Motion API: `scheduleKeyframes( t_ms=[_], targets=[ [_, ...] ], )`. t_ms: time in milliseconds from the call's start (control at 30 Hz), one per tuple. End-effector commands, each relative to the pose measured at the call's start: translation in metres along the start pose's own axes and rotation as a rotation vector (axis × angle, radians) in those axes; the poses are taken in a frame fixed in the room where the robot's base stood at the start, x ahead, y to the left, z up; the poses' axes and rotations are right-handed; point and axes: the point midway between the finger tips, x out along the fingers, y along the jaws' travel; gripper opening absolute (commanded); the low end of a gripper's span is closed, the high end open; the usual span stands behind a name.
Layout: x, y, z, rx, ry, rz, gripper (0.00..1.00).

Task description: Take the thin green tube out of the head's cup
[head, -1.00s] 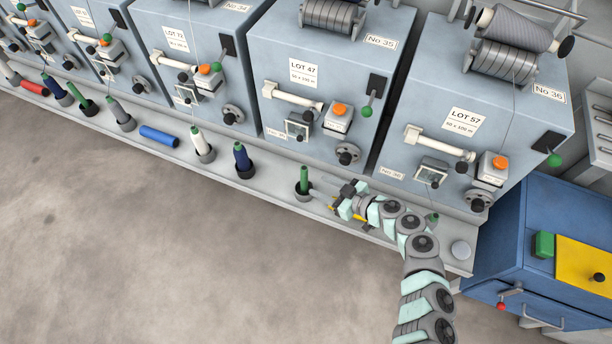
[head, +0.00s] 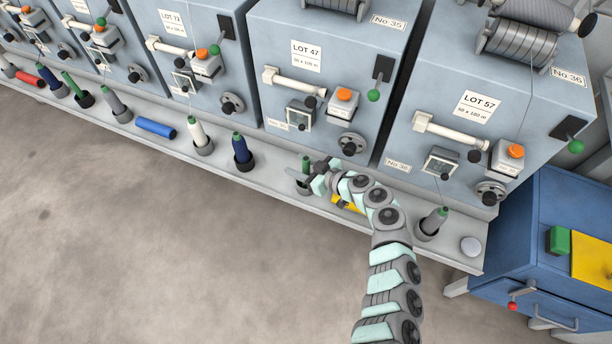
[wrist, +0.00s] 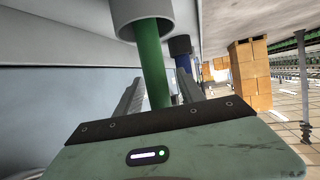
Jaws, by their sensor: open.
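The thin green tube (head: 306,162) stands in its dark round cup (head: 302,188) on the ledge below the LOT 47 machine, partly covered by my gripper. My gripper (head: 306,176) is open at the tube, just above the cup. In the wrist view the green tube (wrist: 152,60) runs out of the grey cup (wrist: 142,18) and passes between the two fingers of my gripper (wrist: 160,88), one on each side. The tube's far end is hidden behind the gripper body. Whether a finger touches the tube I cannot tell.
A blue bobbin (head: 241,148) stands in a cup to the left, and a grey bobbin (head: 432,222) in a cup to the right. A yellow thing (head: 348,203) lies partly under my arm. Machine fronts (head: 330,60) rise behind the ledge; open floor lies in front.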

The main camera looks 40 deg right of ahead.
Motion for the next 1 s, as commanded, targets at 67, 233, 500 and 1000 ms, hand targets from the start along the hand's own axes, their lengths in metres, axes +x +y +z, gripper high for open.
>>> scheduleKeyframes(
  t_ms=[67, 233, 500, 1000],
  targets=[
    [-0.0006, 0.0002, -0.0002, 0.000, 0.000, 0.000, 0.46],
    [-0.0007, 0.0002, 0.0000, 0.000, -0.001, 0.001, 0.34],
    [-0.0008, 0.0003, 0.0001, 0.000, -0.001, 0.001, 0.11],
    [-0.0009, 0.0003, 0.0003, 0.000, -0.001, 0.001, 0.00]
  ],
)
